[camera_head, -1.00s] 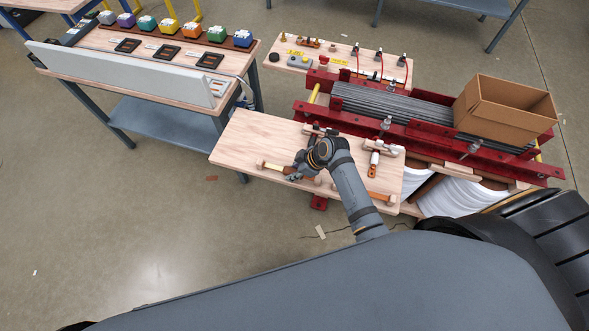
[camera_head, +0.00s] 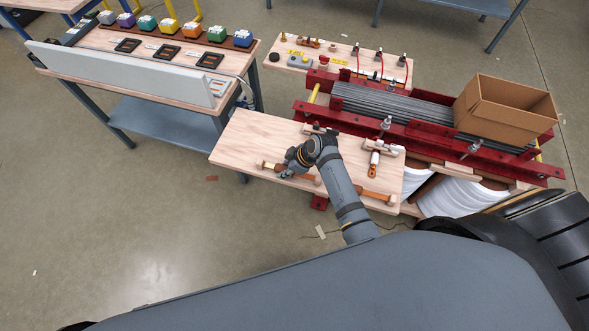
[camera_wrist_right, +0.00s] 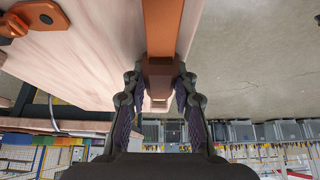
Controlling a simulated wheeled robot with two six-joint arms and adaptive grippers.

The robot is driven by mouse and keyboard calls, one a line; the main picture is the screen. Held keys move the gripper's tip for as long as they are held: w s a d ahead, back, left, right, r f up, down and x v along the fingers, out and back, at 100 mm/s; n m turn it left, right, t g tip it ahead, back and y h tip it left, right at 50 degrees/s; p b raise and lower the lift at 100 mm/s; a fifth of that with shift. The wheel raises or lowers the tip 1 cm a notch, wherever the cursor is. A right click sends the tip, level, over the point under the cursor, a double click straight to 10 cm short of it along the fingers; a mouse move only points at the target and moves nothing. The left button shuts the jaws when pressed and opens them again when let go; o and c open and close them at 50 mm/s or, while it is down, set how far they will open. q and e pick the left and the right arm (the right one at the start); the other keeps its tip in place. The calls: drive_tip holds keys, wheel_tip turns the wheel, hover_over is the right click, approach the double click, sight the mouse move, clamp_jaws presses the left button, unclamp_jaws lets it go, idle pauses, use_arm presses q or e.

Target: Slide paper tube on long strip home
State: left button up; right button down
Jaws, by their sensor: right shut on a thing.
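A long orange strip (camera_head: 374,194) lies near the front edge of the wooden board (camera_head: 240,137), partly hidden by my right arm. It has pale end pieces; the left one (camera_head: 268,167) shows just left of the gripper. My right gripper (camera_head: 287,173) is at the strip's left part. In the right wrist view the strip (camera_wrist_right: 162,28) runs between the fingers. The gripper (camera_wrist_right: 158,100) is shut on a wider brown-orange sleeve (camera_wrist_right: 158,72) around the strip, which looks like the paper tube. Its seating on the strip is hidden in the head view. My left gripper is not in view.
A shorter orange piece with a white fitting (camera_head: 375,157) stands right of my arm. A red frame with grey sheets (camera_head: 390,103) and a cardboard box (camera_head: 505,108) is behind. Another table (camera_head: 100,68) stands at the left. The board's left part is clear.

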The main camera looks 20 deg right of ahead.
sight(275, 166)
drive_tip(key=shift+w+a, duration=0.55)
drive_tip(key=shift+a, duration=0.3)
drive_tip(key=shift+w+a, duration=0.55)
drive_tip(key=shift+a, duration=0.25)
drive_tip(key=c, duration=1)
unclamp_jaws()
drive_tip(key=v, duration=1.2)
